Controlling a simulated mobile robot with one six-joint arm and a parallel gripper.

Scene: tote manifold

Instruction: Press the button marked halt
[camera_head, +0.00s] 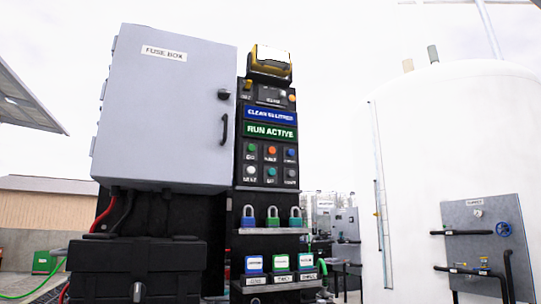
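A tall black control panel (268,120) stands right of the fuse box. It carries two rows of small buttons under a green "RUN ACTIVE" display (270,131). The upper row has a green button (250,148), an orange-red button (270,150) and a blue button (290,153). The lower row has a white button (250,170), a teal button (271,172) and a grey button (291,173). The labels under them are too small to read, so I cannot tell which is marked halt. My gripper is not in view.
A grey fuse box (165,105) is shut at left. Three padlocks stand on a shelf (268,231) below the buttons, with labelled blocks lower down. A black case (137,265) is at the lower left. A large white tank (450,130) with pipes stands at right.

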